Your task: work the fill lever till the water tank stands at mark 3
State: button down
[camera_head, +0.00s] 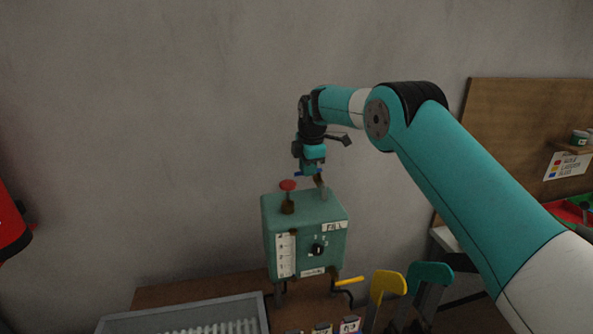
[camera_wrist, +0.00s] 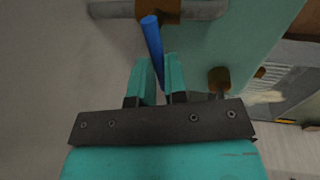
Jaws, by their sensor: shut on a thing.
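The green water tank (camera_head: 305,220) stands on the bench, with a white numbered gauge strip (camera_head: 285,256) on its front left. The water level is too small to read. The fill lever has a blue handle (camera_wrist: 152,45), and a FILL label (camera_head: 334,226) sits near the top right of the tank front. My gripper (camera_head: 312,168) is above the back of the tank. In the wrist view, my gripper (camera_wrist: 160,78) has its teal fingers closed around the near end of the blue handle. Part of the handle is hidden between the fingers.
A red knob (camera_head: 288,185) rises from the tank top, left of my gripper. A black dial (camera_head: 318,250) is on its front. A tray (camera_head: 190,318) is at the front left; yellow (camera_head: 388,284) and teal (camera_head: 430,274) handled boards stand at right.

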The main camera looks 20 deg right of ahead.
jog(key=shift+s+d+n+b, duration=0.1)
jog(key=shift+s+n+b, duration=0.2)
jog(key=shift+n, duration=0.4)
jog(key=shift+s+d+n+y+b, duration=0.1)
jog(key=shift+s+n+y+b, duration=0.15)
jog(key=shift+n, duration=0.5)
jog(key=shift+s+d+n+y+b, duration=0.1)
jog(key=shift+n+b, duration=0.2)
jog(key=shift+n, duration=0.4)
jog(key=shift+s+d+n+y+b, duration=0.1)
jog(key=shift+s+n+y+b, duration=0.15)
jog(key=shift+n, duration=0.5)
jog(key=c, duration=1.1)
grip_release()
jog(key=shift+c, duration=0.2)
jog(key=shift+r, duration=0.1)
jog(key=p+v, duration=0.4)
jog(key=v, duration=1.3)
jog(key=shift+w+r, duration=0.2)
jog(key=shift+a, duration=0.1)
